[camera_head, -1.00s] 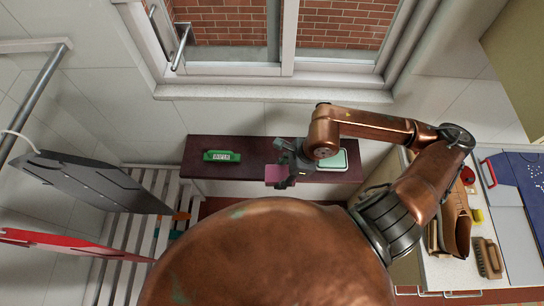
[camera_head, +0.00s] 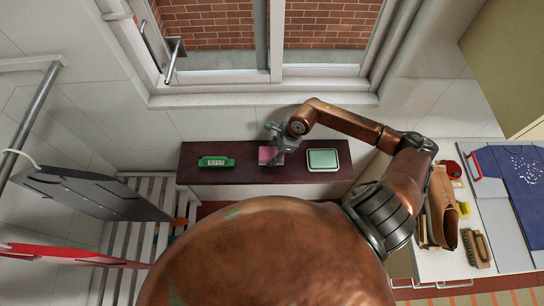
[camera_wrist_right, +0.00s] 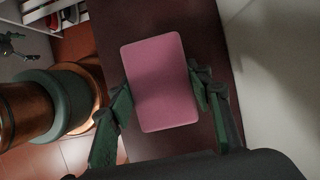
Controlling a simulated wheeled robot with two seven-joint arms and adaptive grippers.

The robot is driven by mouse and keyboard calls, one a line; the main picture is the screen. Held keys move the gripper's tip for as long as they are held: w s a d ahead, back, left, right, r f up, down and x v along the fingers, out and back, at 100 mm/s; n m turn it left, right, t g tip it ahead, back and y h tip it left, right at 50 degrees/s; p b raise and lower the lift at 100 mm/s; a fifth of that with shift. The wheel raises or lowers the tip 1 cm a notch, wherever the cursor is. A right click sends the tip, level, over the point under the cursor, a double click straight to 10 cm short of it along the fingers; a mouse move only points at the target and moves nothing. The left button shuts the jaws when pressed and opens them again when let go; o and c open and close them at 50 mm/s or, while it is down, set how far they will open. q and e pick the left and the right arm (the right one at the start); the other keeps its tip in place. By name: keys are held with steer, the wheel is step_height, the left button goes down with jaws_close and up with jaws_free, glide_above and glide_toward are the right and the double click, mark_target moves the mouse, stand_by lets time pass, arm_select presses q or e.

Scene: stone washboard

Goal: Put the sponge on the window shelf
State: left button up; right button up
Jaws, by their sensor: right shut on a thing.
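The pink sponge (camera_head: 266,156) is over the dark red-brown shelf (camera_head: 243,150) below the window. My right gripper (camera_head: 273,150) is shut on the sponge. In the right wrist view the sponge (camera_wrist_right: 162,90) sits between the two green fingers, one on each side, with the dark shelf (camera_wrist_right: 122,22) behind it. Whether the sponge touches the shelf or is a little above it cannot be told.
On the shelf, a green box (camera_head: 215,161) stands left of the sponge and a pale green dish (camera_head: 323,160) right of it. A pale sill (camera_head: 260,100) runs under the window. A worktop with a brush (camera_head: 477,248) is at the right; a slatted rack is at the left.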

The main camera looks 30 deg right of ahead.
mark_target(272, 157)
step_height(272, 157, down, 2)
steer(key=shift+w+f+p, duration=0.1)
steer(key=shift+f+p, duration=0.05)
steer(key=shift+p, duration=0.4)
steer(key=shift+f, duration=0.5)
steer(key=o, duration=1.3)
steer(key=b+v, duration=0.2)
steer(key=v, duration=1)
